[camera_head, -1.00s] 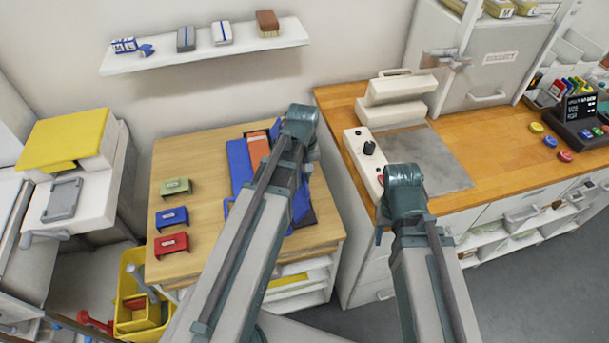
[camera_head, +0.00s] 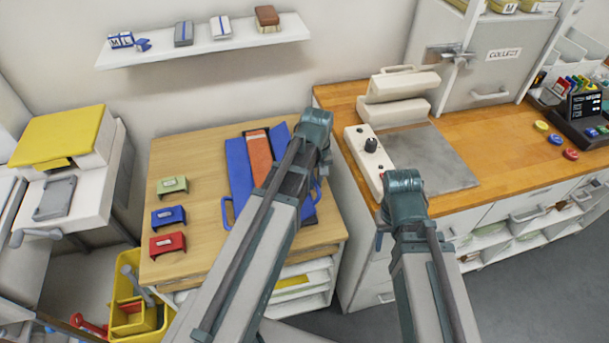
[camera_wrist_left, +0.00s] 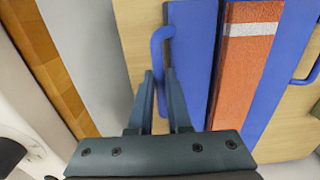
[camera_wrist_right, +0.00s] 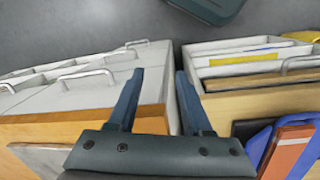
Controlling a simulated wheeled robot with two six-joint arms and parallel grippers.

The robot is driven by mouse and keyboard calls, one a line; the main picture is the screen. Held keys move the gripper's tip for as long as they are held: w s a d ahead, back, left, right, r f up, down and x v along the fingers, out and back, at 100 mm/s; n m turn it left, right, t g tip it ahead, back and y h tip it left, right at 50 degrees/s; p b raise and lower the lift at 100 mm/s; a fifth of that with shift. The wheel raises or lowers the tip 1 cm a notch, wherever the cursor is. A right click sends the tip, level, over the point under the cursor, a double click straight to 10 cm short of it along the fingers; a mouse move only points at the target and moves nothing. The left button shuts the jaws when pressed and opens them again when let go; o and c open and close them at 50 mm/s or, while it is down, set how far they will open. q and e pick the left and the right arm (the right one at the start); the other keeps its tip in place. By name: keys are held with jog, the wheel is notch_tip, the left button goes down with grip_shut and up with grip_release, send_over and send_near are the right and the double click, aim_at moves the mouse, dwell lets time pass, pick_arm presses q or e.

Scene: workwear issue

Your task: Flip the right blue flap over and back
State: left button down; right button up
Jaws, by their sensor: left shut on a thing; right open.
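The right blue flap (camera_head: 308,212) lies flat beside the orange panel (camera_head: 259,157) on the wooden table, partly hidden by my left arm in the head view. It also shows in the left wrist view (camera_wrist_left: 190,60), with its blue loop handle (camera_wrist_left: 158,42) at its outer edge. My left gripper (camera_wrist_left: 159,78) is shut on this handle. The left blue flap (camera_head: 239,172) lies flat on the other side of the orange panel, its own handle (camera_head: 227,213) free. My right gripper (camera_wrist_right: 160,74) is open and empty, out over the front of the wooden counter.
Green (camera_head: 173,185), blue (camera_head: 168,216) and red (camera_head: 167,244) brackets stand on the table's left side. The wooden counter (camera_head: 490,150) with a control box (camera_head: 363,160) is close on the right. A yellow bin (camera_head: 135,290) stands on the floor at left.

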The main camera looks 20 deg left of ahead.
pick_arm(q)
jog(key=shift+w+d+f+b, duration=0.3)
jog(key=shift+f+b, duration=0.25)
jog(key=shift+w+d+f+b, duration=0.25)
jog(key=shift+w+f+b, duration=0.05)
jog(key=shift+f+b, duration=0.25)
jog(key=c, duration=1.5)
grip_release()
jog(key=shift+w+d+f+b, duration=0.15)
jog(key=shift+d+f+b, duration=0.05)
jog(key=shift+f+b, duration=0.45)
jog(key=shift+w+d+f+b, duration=0.1)
jog(key=shift+d+f+b, duration=0.1)
jog(key=shift+f+b, duration=0.4)
jog(key=shift+o, duration=0.5)
jog(key=shift+r, duration=0.15)
jog(key=o, duration=0.3)
notch_tip(320, 180, up, 8)
jog(key=p, duration=0.8)
jog(key=shift+s, duration=0.1)
